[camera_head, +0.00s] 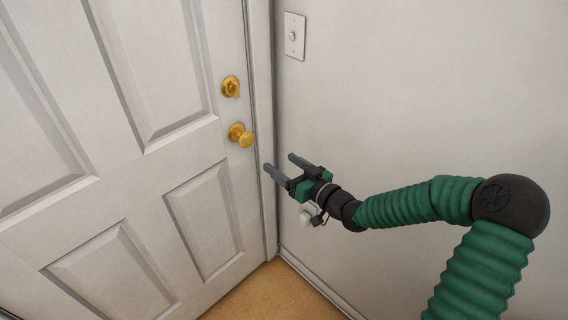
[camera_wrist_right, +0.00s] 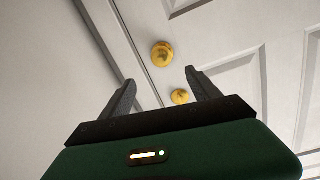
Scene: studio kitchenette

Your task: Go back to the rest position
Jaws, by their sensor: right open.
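My right gripper (camera_head: 283,167) is open and empty, in front of the door frame and to the lower right of the brass knob (camera_head: 241,135) in the head view. My green right arm reaches in from the lower right. In the right wrist view the two dark fingers of my right gripper (camera_wrist_right: 158,88) stand wide apart. My left gripper is not in view.
A white panelled door (camera_head: 150,165) fills the left side and looks shut. A brass deadbolt (camera_head: 231,87) sits above the knob. A light switch (camera_head: 295,36) is on the plain wall (camera_head: 430,90) at right. A strip of tan floor (camera_head: 275,295) shows at the bottom.

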